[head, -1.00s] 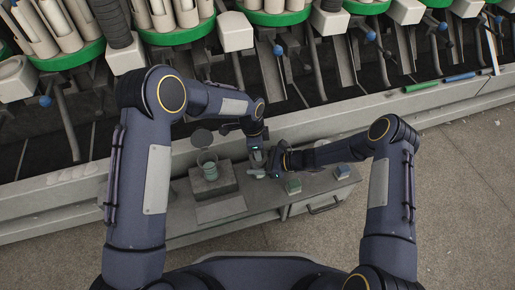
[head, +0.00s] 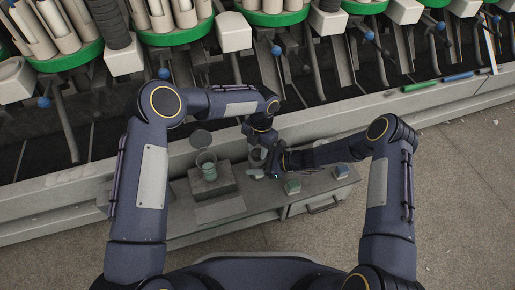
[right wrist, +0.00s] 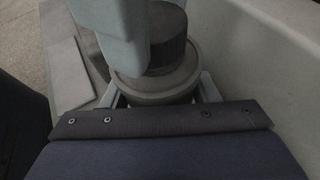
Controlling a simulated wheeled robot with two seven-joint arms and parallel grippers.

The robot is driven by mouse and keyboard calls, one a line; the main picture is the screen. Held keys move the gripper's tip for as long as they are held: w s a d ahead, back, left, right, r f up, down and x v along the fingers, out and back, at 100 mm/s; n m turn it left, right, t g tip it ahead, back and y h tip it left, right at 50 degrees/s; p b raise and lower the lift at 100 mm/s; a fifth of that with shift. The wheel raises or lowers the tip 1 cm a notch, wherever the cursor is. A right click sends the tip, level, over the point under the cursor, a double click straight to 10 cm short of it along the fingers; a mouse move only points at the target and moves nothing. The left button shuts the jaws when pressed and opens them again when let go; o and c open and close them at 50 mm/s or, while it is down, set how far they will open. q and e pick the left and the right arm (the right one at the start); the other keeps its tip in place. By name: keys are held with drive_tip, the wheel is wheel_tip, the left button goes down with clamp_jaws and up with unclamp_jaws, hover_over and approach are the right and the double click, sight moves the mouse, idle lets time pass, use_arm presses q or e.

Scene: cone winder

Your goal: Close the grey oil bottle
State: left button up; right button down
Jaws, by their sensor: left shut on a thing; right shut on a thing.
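The grey oil bottle (right wrist: 153,85) stands low between the fingers of my right gripper (right wrist: 160,95) in the right wrist view. A dark ribbed cap (right wrist: 167,38) sits over the bottle's round top; I cannot tell whether it is screwed down. The pale fingers of my left gripper (right wrist: 122,38) are shut on the cap from above and partly hide it. In the head view, my left gripper (head: 258,154) points down over the bottle, and my right gripper (head: 270,170) reaches it from the right. The bottle is mostly hidden there.
The winder machine runs behind.

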use_arm(q)
drive_tip(key=o, duration=0.9)
drive_tip(key=shift+o, duration=0.2)
drive_tip(key=shift+r, duration=2.3)
drive_tip(key=shift+c, duration=0.2)
